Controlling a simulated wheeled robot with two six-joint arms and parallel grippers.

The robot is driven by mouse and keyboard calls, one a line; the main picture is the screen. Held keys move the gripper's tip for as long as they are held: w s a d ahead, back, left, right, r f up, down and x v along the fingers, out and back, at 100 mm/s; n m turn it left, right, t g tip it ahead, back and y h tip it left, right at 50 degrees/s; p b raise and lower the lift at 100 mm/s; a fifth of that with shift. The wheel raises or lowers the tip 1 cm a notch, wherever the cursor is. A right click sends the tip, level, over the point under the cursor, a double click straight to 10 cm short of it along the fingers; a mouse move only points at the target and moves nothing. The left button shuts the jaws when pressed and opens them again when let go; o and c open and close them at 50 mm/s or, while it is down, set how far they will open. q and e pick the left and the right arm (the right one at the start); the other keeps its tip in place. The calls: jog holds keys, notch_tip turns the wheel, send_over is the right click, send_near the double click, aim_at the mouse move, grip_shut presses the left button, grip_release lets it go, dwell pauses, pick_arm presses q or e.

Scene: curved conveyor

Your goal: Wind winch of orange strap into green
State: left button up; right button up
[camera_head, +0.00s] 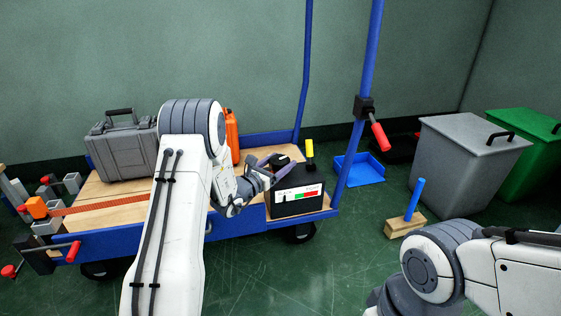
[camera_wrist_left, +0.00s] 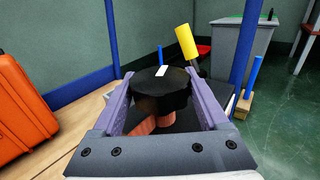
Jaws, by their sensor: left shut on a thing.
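The winch (camera_head: 297,207) is a black box on the right end of the blue cart, with a white, green and red gauge (camera_head: 300,193) on its front. I cannot read a pointer. My left gripper (camera_head: 272,170) is shut on the winch's round black knob (camera_wrist_left: 160,88); in the left wrist view its two purple fingers stand on either side of it. A white mark (camera_wrist_left: 162,71) shows on the knob's top. The orange strap (camera_head: 104,204) lies across the cart's wooden deck; part (camera_wrist_left: 143,126) shows below the knob. My arm hides the strap's middle. My right gripper is out of view.
A yellow handle (camera_head: 309,148) rises beside the winch. A grey case (camera_head: 124,150) and an orange case (camera_wrist_left: 23,108) stand on the deck. A blue post (camera_head: 359,120) with a red handle rises nearby.

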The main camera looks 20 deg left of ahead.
pick_arm(q)
jog(key=m+g+h+p, duration=0.2)
jog(key=m+h, duration=0.1)
jog(key=h, duration=0.1)
jog(key=shift+a+r+h, duration=0.1)
jog(key=shift+h, duration=0.3)
jog(key=m+g+h+p, duration=0.1)
jog(key=m+g+h, duration=0.4)
jog(key=g, duration=0.1)
jog(key=shift+f+m+h, duration=0.25)
jog(key=shift+m+h, duration=0.05)
jog(key=shift+m+g+h+b, duration=0.55)
jog(key=shift+m+g, duration=0.25)
jog(key=shift+g, duration=0.4)
jog(key=shift+d+r+m+g, duration=0.1)
jog(key=shift+d+m+g, duration=0.15)
jog(key=shift+g, duration=0.25)
jog(key=o, duration=1.2)
jog(key=shift+o, duration=0.2)
